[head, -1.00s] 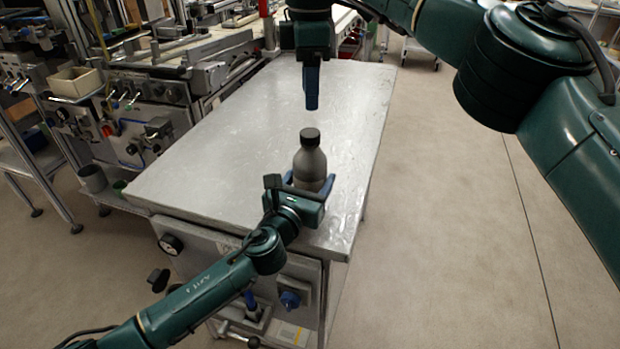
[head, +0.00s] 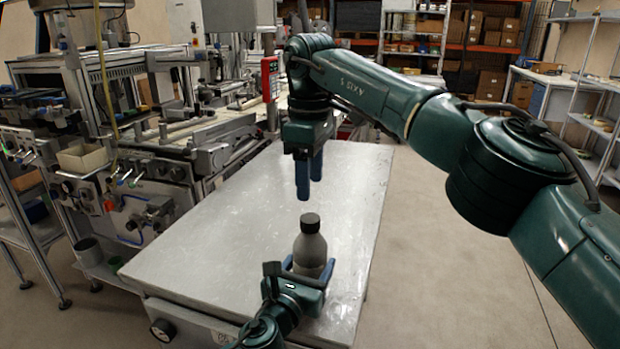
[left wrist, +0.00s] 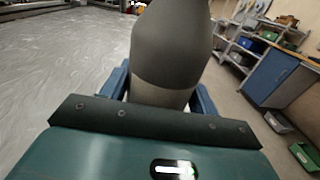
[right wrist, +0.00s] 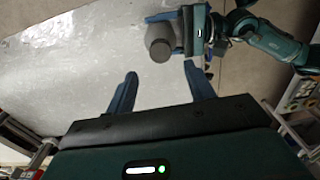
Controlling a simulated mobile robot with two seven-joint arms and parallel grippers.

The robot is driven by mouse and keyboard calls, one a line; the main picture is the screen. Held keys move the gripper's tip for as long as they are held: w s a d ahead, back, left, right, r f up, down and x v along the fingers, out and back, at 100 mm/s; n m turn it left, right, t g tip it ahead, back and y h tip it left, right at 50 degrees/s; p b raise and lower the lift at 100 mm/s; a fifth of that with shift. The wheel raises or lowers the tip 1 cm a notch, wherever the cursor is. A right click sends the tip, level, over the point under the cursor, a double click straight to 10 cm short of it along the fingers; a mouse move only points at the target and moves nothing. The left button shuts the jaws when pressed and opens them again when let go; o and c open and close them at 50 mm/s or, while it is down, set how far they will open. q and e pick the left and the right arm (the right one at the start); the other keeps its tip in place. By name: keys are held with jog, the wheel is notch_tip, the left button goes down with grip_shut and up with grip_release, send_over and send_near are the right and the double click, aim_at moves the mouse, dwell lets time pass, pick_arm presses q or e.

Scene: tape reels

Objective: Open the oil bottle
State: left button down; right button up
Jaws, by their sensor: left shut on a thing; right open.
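The oil bottle (head: 310,250) is grey with a dark cap (head: 310,222). It stands upright near the front of the metal table. My left gripper (head: 308,268) is shut around its lower body, and the bottle also fills the left wrist view (left wrist: 172,50). My right gripper (head: 309,182) points down above the table, a little above and behind the cap, with its blue fingers apart and empty. In the right wrist view, the cap (right wrist: 160,50) shows beyond the open fingers (right wrist: 162,88), apart from them.
The metal table (head: 220,245) is otherwise bare. Machinery with a beige bin (head: 83,158) stands along its left side. Shelves with boxes (head: 480,40) are at the back. The floor to the right is open.

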aim_at(310, 218)
notch_tip(310, 218, down, 7)
jog(key=shift+f, duration=0.2)
jog(key=shift+c, duration=0.4)
